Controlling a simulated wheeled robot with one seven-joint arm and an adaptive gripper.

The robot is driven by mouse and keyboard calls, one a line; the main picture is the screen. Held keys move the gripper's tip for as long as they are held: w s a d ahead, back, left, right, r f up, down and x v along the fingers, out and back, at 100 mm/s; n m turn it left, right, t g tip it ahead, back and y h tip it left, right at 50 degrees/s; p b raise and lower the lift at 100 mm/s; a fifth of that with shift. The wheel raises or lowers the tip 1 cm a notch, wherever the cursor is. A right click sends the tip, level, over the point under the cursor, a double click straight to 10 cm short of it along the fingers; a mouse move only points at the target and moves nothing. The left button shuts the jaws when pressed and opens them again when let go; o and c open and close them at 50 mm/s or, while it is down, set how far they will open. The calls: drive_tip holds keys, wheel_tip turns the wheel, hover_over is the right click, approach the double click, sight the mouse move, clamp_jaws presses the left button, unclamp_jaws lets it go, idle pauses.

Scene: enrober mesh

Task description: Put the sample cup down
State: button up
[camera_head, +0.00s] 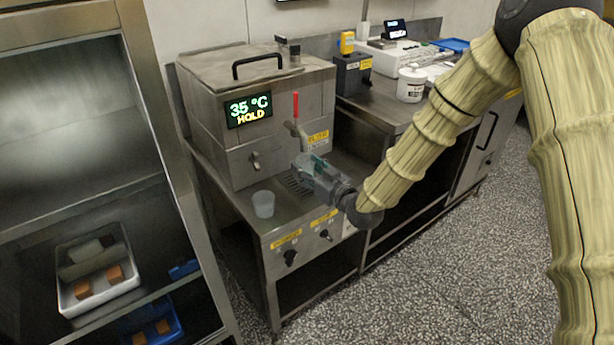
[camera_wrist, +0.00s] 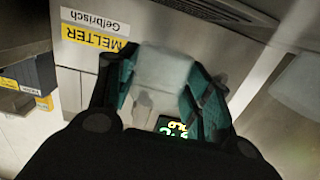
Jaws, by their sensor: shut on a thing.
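My gripper (camera_head: 305,166) is in front of the steel melter (camera_head: 225,160), above the bench by the drip grate (camera_head: 294,187). In the wrist view, my gripper (camera_wrist: 165,82) has its teal-lined fingers shut on a pale translucent cup (camera_wrist: 163,66), which appears to be the sample cup. In the head view the held cup is mostly hidden by the gripper, and I cannot tell its contents or its exact height above the bench. A second translucent cup (camera_head: 263,204) stands upright on the bench, left of the gripper. A blurred pale shape (camera_wrist: 300,85) at the wrist view's right edge may be it.
A red-handled valve (camera_head: 296,108) is just above my gripper. Right of the melter, another bench carries a dark box (camera_head: 351,75) and a white tub (camera_head: 410,84). A rack with a white tray (camera_head: 63,262) stands at the left.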

drive_tip(key=shift+w+a, duration=0.1)
drive_tip(key=shift+w, duration=0.65)
drive_tip(key=shift+f, duration=1.8)
drive_tip(key=shift+f, duration=0.15)
drive_tip(key=o, duration=1)
drive_tip(key=shift+c, duration=0.2)
drive_tip(key=shift+r, duration=0.25)
drive_tip(key=v, duration=1.2)
drive_tip(key=shift+f, duration=0.15)
